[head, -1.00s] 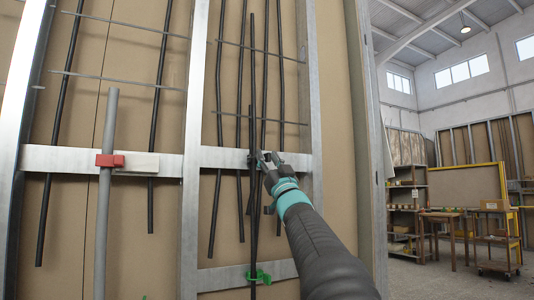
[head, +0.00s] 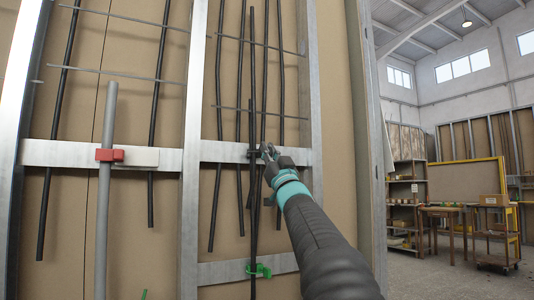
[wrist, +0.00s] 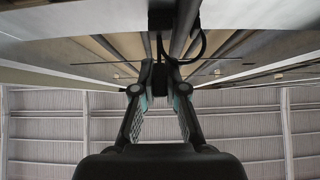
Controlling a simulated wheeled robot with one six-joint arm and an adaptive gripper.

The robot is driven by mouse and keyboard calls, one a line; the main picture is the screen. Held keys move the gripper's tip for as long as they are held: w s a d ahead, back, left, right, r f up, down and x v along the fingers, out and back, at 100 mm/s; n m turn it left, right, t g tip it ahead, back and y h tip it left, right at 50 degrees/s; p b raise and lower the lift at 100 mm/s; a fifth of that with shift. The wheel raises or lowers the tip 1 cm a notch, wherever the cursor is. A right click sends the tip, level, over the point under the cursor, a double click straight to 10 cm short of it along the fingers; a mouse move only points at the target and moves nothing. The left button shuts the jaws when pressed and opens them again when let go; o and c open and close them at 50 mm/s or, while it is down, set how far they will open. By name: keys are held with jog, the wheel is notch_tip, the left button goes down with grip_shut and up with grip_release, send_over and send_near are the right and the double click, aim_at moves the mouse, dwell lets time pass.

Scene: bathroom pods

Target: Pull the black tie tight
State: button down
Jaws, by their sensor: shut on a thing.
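The black tie (head: 253,153) sits at the upper steel rail, around or against the black cables there; the head view is too small to show which. In the wrist view its dark head (wrist: 160,20) is at the top centre, with a thin black loop curving to the right. My gripper (head: 268,153) is just right of the tie, in front of the rail. In the wrist view my gripper (wrist: 160,74) has its fingertips closed on a narrow black piece, the tie's tail, which hides between them. The tie's far side is hidden.
Several black cables (head: 264,60) hang down the wall frame. A green tie (head: 257,271) is on the lower rail. A red clip (head: 109,155) holds a grey pipe (head: 105,220) at left. Shelves and tables (head: 445,212) stand far right, with open floor before them.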

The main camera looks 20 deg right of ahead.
jog(key=s+b, duration=0.1)
jog(key=s, duration=0.2)
jog(key=shift+s, duration=0.35)
jog(key=c, duration=1.2)
grip_release()
jog(key=shift+s, duration=0.1)
jog(key=v, duration=1.2)
